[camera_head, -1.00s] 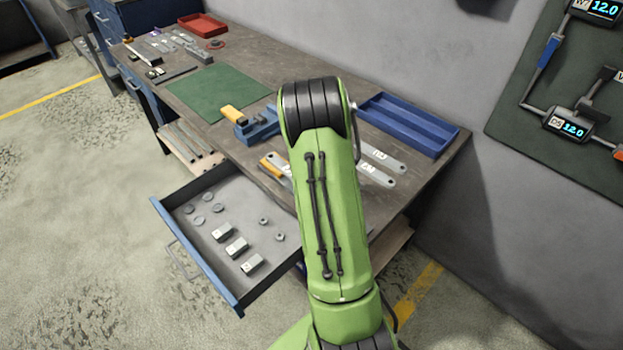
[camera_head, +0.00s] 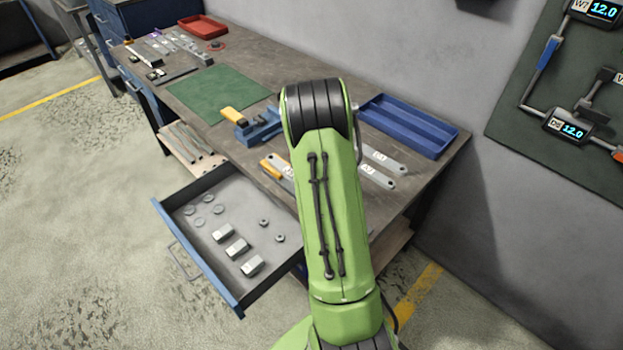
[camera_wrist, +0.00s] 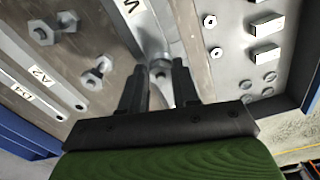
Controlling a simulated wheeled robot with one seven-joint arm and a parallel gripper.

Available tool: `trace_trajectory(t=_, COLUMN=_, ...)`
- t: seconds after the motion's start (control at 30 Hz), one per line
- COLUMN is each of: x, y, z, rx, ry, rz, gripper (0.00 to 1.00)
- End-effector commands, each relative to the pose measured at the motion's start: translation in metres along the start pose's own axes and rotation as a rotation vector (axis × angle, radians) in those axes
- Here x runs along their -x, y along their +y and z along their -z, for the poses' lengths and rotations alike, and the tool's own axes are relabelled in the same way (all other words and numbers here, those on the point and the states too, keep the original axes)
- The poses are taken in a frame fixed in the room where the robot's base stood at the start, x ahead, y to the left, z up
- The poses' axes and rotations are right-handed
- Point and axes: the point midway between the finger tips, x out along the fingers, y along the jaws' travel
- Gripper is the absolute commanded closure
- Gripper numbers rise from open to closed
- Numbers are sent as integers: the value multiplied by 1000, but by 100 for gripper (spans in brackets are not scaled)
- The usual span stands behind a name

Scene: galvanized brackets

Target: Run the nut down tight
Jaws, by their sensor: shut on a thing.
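In the head view my green arm hides the gripper and the nut.
The open drawer (camera_head: 205,255) holds metal blocks, nuts and washers. On the bench, labelled flat plates (camera_wrist: 38,88) and loose bolts and nuts (camera_wrist: 95,72) lie left of the gripper. A blue tray (camera_head: 410,125), a blue fixture (camera_head: 262,127) and a green mat (camera_head: 217,92) sit farther back.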

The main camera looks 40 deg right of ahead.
Motion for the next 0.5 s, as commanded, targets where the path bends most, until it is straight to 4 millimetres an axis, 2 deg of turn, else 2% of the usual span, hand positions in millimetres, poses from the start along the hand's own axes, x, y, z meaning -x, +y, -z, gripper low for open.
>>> trace_trajectory(t=0.1, x=0, y=0, z=-1, rx=-153, ry=-2, rz=1, gripper=100)
trace_trajectory(t=0.27, x=0, y=1, z=-1, rx=-172, ry=-2, rz=-1, gripper=100)
trace_trajectory(t=0.3, x=0, y=1, z=-1, rx=-172, ry=-2, rz=-1, gripper=68)
trace_trajectory(t=0.5, x=0, y=0, z=-1, rx=-169, ry=-2, rz=0, gripper=40)
